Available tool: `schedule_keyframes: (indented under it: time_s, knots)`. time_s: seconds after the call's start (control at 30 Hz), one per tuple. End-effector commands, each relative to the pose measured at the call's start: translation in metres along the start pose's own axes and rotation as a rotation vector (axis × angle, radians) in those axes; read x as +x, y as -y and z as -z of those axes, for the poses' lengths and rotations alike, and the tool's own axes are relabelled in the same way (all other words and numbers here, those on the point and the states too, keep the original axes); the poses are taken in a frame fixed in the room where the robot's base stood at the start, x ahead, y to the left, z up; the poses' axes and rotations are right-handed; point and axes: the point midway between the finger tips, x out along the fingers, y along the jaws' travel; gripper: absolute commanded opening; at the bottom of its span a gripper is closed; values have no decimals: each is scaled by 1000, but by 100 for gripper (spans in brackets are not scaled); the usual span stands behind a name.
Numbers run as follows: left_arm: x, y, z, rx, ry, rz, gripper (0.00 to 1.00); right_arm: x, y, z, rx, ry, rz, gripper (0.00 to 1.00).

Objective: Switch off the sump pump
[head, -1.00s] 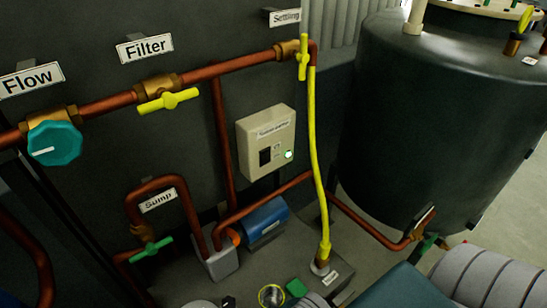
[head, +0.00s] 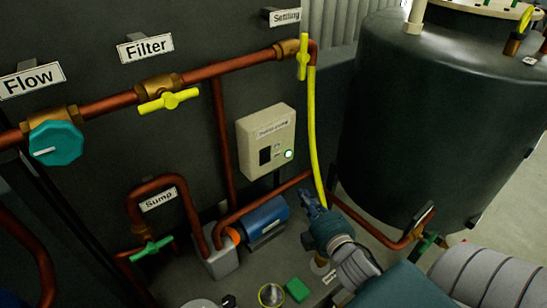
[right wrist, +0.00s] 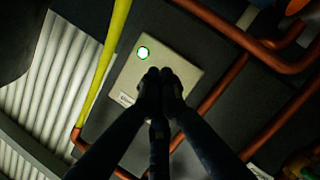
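The pale control box (head: 266,142) is mounted on the dark panel. Its front carries a label too blurred to read, a black switch (head: 265,156) and a lit green light (head: 288,154). The blue pump motor (head: 264,218) sits below it. My right gripper (head: 312,198) is in front of the yellow hose, below and right of the box and apart from it. In the right wrist view its fingertips (right wrist: 165,75) are together and empty, overlapping the box (right wrist: 185,62) and hiding the switch; the green light (right wrist: 143,52) shows beside them. My left gripper is not in view.
The yellow hose (head: 313,130) hangs right of the box, close to my right gripper. Copper pipes (head: 222,130) run around the box. A large dark tank (head: 430,120) stands at the right. A small green block (head: 298,289) lies on the base below.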

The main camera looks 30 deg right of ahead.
Motion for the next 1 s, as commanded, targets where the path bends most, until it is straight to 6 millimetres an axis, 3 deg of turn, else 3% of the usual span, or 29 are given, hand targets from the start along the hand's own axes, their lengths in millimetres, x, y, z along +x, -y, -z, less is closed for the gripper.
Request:
schedule_keyframes:
  time_s: [0.13, 0.33, 0.77, 1.0]
  knots:
    - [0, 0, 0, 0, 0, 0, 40, 3, -28, 8, -259, -193, -130, 0]
    - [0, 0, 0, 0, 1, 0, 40, -9, -34, 20, -458, -362, -210, 0]
    - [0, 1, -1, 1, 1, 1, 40, -14, -34, 24, -501, -407, -227, 0]
    - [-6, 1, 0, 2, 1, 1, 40, 3, -38, 34, -500, -409, -230, 0]
